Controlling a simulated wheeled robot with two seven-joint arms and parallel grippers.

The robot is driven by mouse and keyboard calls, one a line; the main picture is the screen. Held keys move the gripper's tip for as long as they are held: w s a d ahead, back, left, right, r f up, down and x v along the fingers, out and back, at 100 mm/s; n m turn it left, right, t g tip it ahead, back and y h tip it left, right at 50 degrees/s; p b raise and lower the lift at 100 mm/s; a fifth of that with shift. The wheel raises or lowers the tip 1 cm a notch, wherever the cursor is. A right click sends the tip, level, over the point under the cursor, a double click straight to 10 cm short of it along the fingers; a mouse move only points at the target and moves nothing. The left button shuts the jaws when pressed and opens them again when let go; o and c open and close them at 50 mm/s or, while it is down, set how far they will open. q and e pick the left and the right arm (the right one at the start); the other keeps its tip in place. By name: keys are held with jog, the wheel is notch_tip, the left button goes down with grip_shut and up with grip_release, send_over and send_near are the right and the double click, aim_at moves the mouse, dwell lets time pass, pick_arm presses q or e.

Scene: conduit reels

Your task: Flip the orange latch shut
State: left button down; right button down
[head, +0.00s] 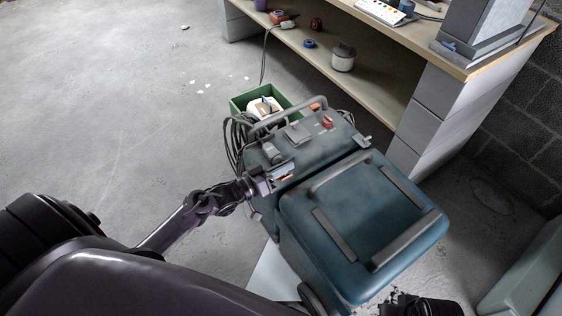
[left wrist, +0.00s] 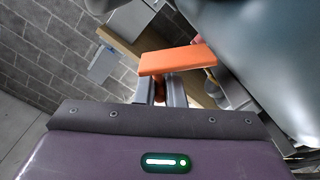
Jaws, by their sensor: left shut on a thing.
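The orange latch (left wrist: 178,59) shows in the left wrist view as a flat orange plate just beyond my left gripper (left wrist: 160,92). A darker orange part of it runs down between the two grey fingers, which are shut on it. In the head view my left gripper (head: 266,183) is at the near left edge of the blue-green case (head: 300,232), by the seam between lid and body. The latch is mostly hidden there. Part of my right arm (head: 425,307) shows at the bottom edge; its fingers are not clear.
A green bin (head: 240,103) with items and coiled grey cable (head: 232,145) lie beyond the case. A wooden workbench (head: 430,40) with a lower shelf (head: 330,60) stands at the right back. A pale green box (head: 525,275) is at the lower right. The floor at left is mostly clear.

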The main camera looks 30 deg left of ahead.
aim_at(290, 188)
pick_arm(q)
jog(key=m, duration=0.1)
jog(key=d+m, duration=0.1)
jog(key=m, duration=0.1)
jog(key=shift+s+f+p, duration=0.15)
jog(key=shift+s+p, duration=0.15)
jog(key=shift+s, duration=0.05)
jog(key=shift+s+d+f+m, duration=0.2)
jog(key=shift+d+m, duration=0.15)
jog(key=shift+m, duration=0.55)
jog(key=shift+s+d+f+m, duration=0.1)
jog(key=shift+d+f+m, duration=0.1)
jog(key=shift+m, duration=0.4)
jog(key=shift+s+d+f+m, duration=0.1)
jog(key=shift+d+f+m, duration=0.1)
jog(key=shift+m, duration=0.4)
jog(key=shift+s+d+f+m, duration=0.1)
jog(key=shift+d+f+m, duration=0.1)
jog(key=shift+m, duration=0.5)
jog(key=shift+f+m, duration=0.15)
jog(key=shift+m, duration=0.35)
jog(key=shift+d+f+m, duration=0.1)
jog(key=shift+m, duration=0.2)
pick_arm(e)
jog(key=shift+s+d+r, duration=0.2)
jog(key=shift+d+r, duration=0.15)
pick_arm(q)
jog(key=shift+s, duration=0.1)
pick_arm(e)
jog(key=shift+f, duration=0.15)
